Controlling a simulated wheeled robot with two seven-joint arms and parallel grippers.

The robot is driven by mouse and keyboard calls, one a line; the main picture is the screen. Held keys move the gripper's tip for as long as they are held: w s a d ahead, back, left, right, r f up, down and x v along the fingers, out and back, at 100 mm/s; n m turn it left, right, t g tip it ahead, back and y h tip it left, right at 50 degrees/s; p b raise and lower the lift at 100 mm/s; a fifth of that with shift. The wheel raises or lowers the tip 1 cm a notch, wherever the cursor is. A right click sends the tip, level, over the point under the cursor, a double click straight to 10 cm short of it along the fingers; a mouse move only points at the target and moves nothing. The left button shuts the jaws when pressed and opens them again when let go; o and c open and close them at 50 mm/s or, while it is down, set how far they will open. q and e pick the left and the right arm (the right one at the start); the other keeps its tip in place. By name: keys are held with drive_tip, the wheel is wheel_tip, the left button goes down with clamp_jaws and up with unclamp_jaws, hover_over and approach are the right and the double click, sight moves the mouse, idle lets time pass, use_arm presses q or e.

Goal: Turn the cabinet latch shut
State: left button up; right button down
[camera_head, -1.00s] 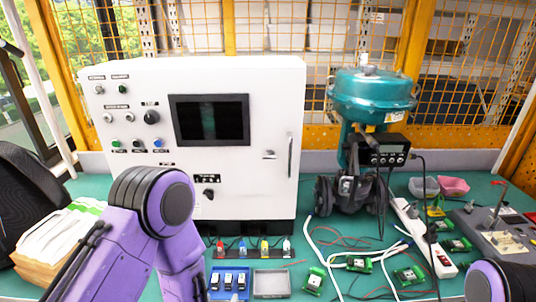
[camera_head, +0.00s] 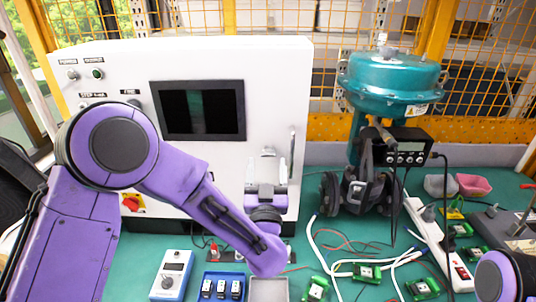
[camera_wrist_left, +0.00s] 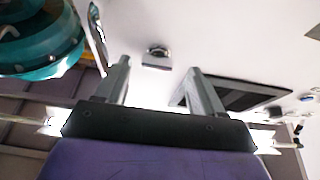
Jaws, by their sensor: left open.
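The white cabinet (camera_head: 225,60) stands at the back of the bench. Its small silver latch (camera_head: 268,153) is on the right part of the front, beside the long upright handle (camera_head: 291,150). In the left wrist view the latch (camera_wrist_left: 157,56) shows between and beyond my two fingers, on the bare panel. My left gripper (camera_head: 267,167) is open, just below the latch, with fingers pointing up toward it. It also shows in the left wrist view (camera_wrist_left: 158,80); nothing is between the fingers and they appear apart from the latch. My right gripper is out of view.
A dark screen (camera_head: 198,110) is left of the latch. A teal valve actuator (camera_head: 390,75) stands to the right. Boxes, a blue tray (camera_head: 222,274), green circuit boards (camera_head: 367,272) and loose white cables cover the front bench.

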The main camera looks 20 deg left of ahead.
use_arm(q)
drive_tip(key=shift+x, duration=0.95)
drive_tip(key=shift+d, duration=0.2)
drive_tip(key=shift+s, duration=0.1)
drive_tip(key=c, duration=1.1)
drive_tip(key=shift+o, duration=0.2)
drive_tip(key=shift+f, duration=0.1)
